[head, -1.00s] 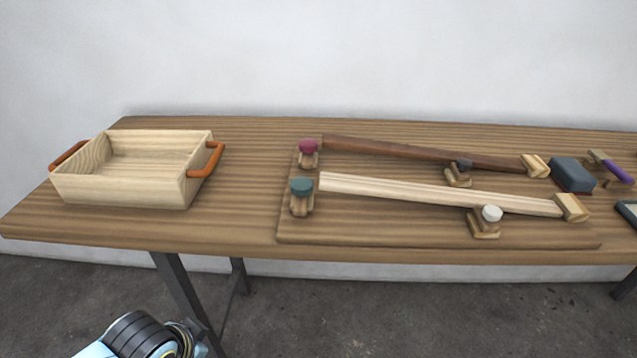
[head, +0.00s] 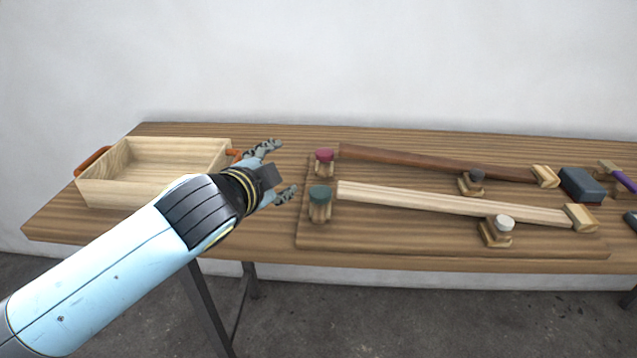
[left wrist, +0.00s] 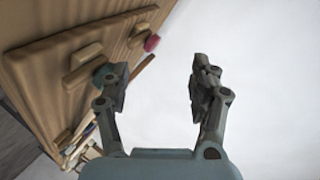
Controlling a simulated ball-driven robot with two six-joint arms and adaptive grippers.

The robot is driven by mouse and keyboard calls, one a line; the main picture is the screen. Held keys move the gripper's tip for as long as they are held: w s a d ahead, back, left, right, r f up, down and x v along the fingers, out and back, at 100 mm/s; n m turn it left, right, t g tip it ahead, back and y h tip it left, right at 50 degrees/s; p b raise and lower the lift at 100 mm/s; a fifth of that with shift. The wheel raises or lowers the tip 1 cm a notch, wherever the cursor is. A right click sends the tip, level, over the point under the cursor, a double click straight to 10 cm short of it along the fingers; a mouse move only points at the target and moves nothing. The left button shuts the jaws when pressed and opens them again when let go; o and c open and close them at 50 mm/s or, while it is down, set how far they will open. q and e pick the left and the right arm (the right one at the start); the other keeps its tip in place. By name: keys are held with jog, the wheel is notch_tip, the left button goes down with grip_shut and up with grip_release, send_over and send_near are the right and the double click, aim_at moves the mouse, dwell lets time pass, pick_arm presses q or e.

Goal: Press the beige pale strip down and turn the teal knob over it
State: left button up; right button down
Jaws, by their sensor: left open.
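The beige pale strip (head: 440,202) lies on the board, its left end raised and its right end at a wooden block (head: 580,217). The teal knob (head: 320,193) sits on a small wooden post just left of the strip's left end. In the left wrist view the teal knob (left wrist: 101,74) is partly hidden behind a finger. My left gripper (head: 277,170) is open and empty, left of the knob and above the table; its fingers also show in the left wrist view (left wrist: 160,85). My right gripper is not in view.
A dark brown strip (head: 430,162) with a crimson knob (head: 324,155) lies behind. A white knob (head: 504,223) and a dark knob (head: 477,175) stand along the strips. A wooden tray (head: 130,190) is at left, a dark block (head: 581,184) at right.

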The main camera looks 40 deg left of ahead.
pick_arm(q)
jog(key=w+d+r+m+t+h, duration=0.2)
jog(key=w+r+m+t, duration=0.4)
jog(key=r, duration=0.4)
jog(key=w+d+r+m+h, duration=0.3)
jog(key=d+r+m+h, duration=0.4)
jog(key=m+h, duration=0.5)
jog(key=m+g+y+p, duration=0.1)
jog(key=m+g+y, duration=0.4)
jog(key=m+g, duration=1.65)
send_near(320, 191)
jog(key=d+f+m+t, duration=0.1)
jog(key=f, duration=0.1)
jog(key=s+d+f+m+t, duration=0.1)
jog(key=f, duration=0.2)
jog(key=s+d+f+m+t+p, duration=0.1)
jog(key=f, duration=0.1)
jog(key=shift+d+f+t+y, duration=0.2)
jog(key=shift+f+t+y, duration=0.1)
jog(key=shift+f+t, duration=0.05)
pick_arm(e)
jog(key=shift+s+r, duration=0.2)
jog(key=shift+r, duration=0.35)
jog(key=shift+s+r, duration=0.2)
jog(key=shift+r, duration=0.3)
